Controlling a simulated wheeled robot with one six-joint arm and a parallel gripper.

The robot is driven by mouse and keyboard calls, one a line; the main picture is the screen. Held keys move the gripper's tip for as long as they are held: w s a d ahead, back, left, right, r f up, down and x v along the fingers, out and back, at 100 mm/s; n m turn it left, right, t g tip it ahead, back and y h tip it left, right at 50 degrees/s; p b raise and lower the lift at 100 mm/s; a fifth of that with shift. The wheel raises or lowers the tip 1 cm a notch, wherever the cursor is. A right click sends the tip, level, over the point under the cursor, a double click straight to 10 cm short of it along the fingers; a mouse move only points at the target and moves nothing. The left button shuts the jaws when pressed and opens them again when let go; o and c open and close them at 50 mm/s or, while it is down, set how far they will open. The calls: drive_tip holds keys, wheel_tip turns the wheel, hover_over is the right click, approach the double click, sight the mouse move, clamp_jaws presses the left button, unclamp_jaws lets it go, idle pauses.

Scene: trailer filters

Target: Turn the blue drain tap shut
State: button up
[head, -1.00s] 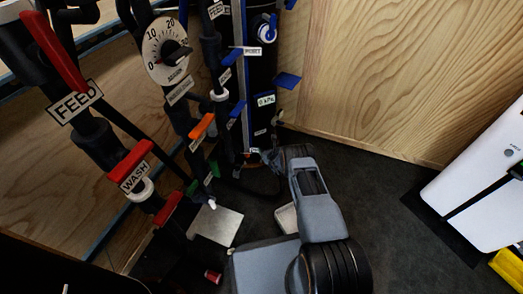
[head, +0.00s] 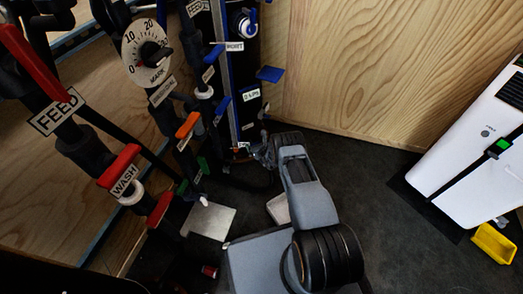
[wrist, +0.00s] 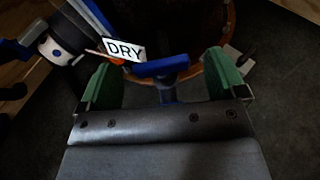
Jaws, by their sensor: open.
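A blue tap handle (wrist: 161,66) lies crosswise between my fingers in the wrist view, with a blue stem below it. A tag reading DRY (wrist: 124,49) sits just left of it; I see no drain label. My gripper (wrist: 160,73) is open, one green-padded finger on each side of the handle, with gaps at both ends. In the head view my gripper (head: 262,152) is low at the foot of the dark column (head: 250,100), small and partly hidden by my arm. The handle cannot be made out there.
Other blue levers (head: 270,73) stick out above my gripper on the column. Left are a dial (head: 147,52), an orange lever (head: 187,125) and the red FEED (head: 35,62) and WASH (head: 119,166) handles. A white unit (head: 470,150) and yellow bin (head: 494,243) stand right.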

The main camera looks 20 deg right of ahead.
drive_tip(key=p+v, duration=0.4)
drive_tip(key=v, duration=0.7)
drive_tip(key=shift+s+p, duration=0.2)
drive_tip(key=shift+p, duration=0.15)
drive_tip(key=shift+a, duration=0.15)
